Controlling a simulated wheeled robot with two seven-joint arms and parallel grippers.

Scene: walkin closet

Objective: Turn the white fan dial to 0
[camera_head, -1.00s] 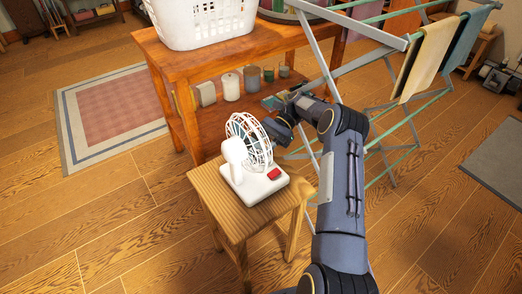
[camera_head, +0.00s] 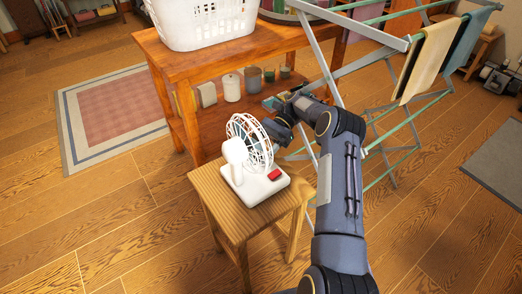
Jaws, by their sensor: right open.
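The white fan (camera_head: 238,176) stands upright on a small wooden stool (camera_head: 213,198). Its round cage (camera_head: 240,128) faces right and away, and a red part (camera_head: 274,175) sits on the right of its base. I cannot make out a dial or its setting. My right gripper (camera_head: 271,134) is open at the right side of the cage, beyond the red part. Its fingertips are too small and partly hidden by the cage and arm, so I cannot tell whether they touch the fan. My left gripper is not in view.
A wooden table (camera_head: 182,62) with a white laundry basket (camera_head: 195,28) stands behind the stool, with jars (camera_head: 231,87) on its lower shelf. A drying rack (camera_head: 330,75) with towels (camera_head: 428,58) stands close to my right arm.

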